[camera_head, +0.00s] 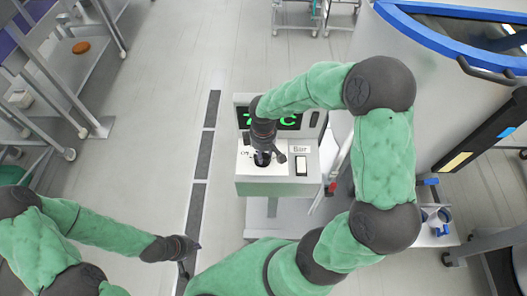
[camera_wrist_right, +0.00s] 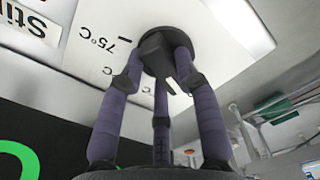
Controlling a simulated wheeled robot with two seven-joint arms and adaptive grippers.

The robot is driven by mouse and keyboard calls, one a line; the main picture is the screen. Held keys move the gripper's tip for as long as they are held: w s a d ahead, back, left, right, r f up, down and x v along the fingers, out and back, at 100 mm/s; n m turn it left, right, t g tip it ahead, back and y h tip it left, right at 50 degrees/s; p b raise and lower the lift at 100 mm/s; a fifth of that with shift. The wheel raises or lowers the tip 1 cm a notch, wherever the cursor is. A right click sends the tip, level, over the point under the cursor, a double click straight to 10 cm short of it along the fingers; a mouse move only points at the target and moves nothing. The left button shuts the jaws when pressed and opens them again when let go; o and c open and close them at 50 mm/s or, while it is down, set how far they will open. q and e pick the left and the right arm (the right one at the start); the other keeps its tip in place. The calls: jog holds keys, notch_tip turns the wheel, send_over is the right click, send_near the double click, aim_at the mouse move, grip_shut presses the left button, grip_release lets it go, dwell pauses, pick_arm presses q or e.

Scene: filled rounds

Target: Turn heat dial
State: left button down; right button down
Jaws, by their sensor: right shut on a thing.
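The heat dial (camera_head: 263,161) is a round black knob on the white top of a hotplate box (camera_head: 277,187). My right gripper (camera_head: 264,152) reaches down over it and covers most of it in the head view. In the right wrist view the dial (camera_wrist_right: 165,45) has a raised bar with a white mark, and the purple-grey fingers of my right gripper (camera_wrist_right: 160,85) are closed around that bar. A "75°C" label is printed beside the dial. My left gripper (camera_head: 188,246) hangs over the floor at the lower left, away from the box; its fingers are too small to read.
A dark display (camera_head: 290,121) with green characters stands behind the dial, partly covered by my right arm. A "Stir" switch (camera_head: 301,166) sits right of the dial. A large blue-rimmed vessel (camera_head: 440,45) stands at right, shelving (camera_head: 55,95) at left. Open floor lies left of the box.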

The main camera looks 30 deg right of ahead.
aim_at(263, 154)
jog(key=shift+w+n, duration=0.1)
jog(key=shift+n, duration=0.5)
jog(key=c, duration=0.9)
grip_release()
jog(key=shift+r, duration=0.1)
notch_tip(263, 154, up, 12)
jog(key=shift+f, duration=0.1)
